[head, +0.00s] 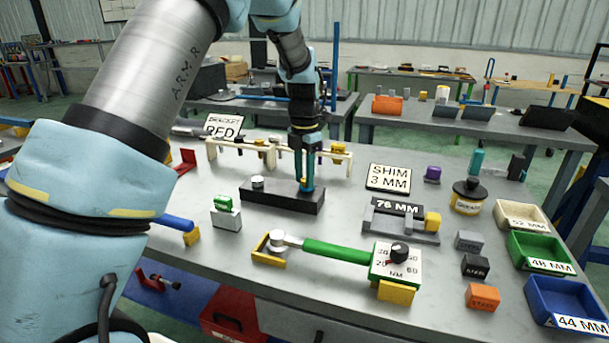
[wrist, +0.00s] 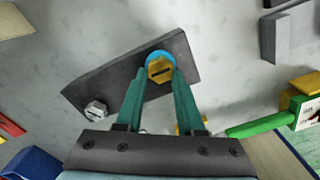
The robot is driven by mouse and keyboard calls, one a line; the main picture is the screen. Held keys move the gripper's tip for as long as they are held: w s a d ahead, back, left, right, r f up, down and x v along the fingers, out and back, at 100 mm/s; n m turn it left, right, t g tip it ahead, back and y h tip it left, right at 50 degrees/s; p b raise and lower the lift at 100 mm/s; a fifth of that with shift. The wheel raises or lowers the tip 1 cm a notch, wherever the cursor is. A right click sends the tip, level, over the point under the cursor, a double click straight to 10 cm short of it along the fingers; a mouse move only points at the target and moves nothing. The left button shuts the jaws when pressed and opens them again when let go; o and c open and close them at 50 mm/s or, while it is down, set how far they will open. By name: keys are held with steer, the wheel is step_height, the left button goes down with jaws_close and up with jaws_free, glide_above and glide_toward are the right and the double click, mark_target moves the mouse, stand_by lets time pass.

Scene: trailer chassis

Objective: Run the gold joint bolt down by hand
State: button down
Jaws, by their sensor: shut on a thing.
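The gold joint bolt (wrist: 160,70) shows in the wrist view as a gold hex head with a dark slot, with a blue ring around part of it. It stands at one end of a dark joint block (head: 262,198), which also shows in the wrist view (wrist: 110,85). My gripper (head: 305,188) is over the right part of the block, pointing down. In the wrist view its two teal fingers (wrist: 160,78) close on the gold head from both sides. A silver bolt (head: 257,182) stands at the block's other end. The bolt's shank is hidden.
A green-handled torque wrench (head: 335,252) lies in front of the block. A cream rack (head: 280,150) with several bolts stands behind. A grey 76 MM fixture (head: 400,222) is to the right. Coloured bins (head: 540,252) line the right edge. Some bare table lies around the block.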

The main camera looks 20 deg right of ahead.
steer(key=shift+m, duration=0.3)
